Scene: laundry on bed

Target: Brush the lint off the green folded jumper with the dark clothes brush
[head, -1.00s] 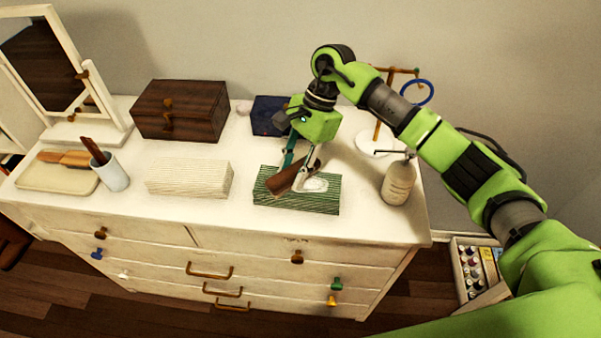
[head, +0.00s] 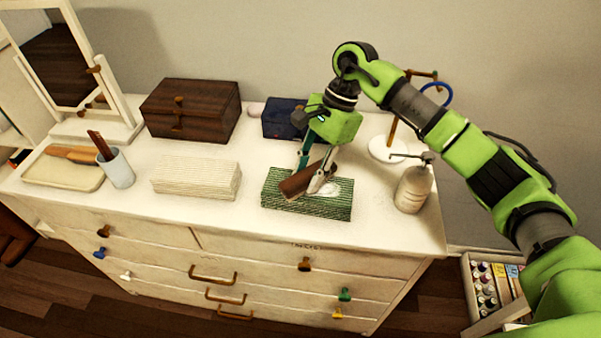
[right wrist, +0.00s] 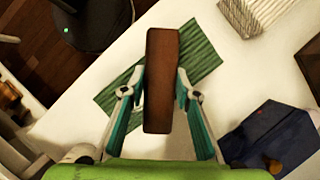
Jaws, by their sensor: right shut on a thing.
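The green folded jumper (head: 332,209) lies on the dresser top near its front edge. A whitish patch of lint (head: 337,189) shows on its right half, partly hidden behind the gripper. My right gripper (head: 308,182) is shut on the dark brown clothes brush (head: 297,186) and holds it tilted over the jumper. In the right wrist view the brush (right wrist: 162,82) sits between both fingers, with the jumper (right wrist: 202,48) behind it. I cannot tell whether the brush touches the fabric. My left gripper is not in view.
A pale folded cloth (head: 196,178) lies left of the jumper. A pump bottle (head: 412,190) stands close on the right. Behind are a dark blue box (head: 280,118), a wooden box (head: 190,110) and a stand (head: 390,148). A cup (head: 117,171) and tray (head: 60,176) are far left.

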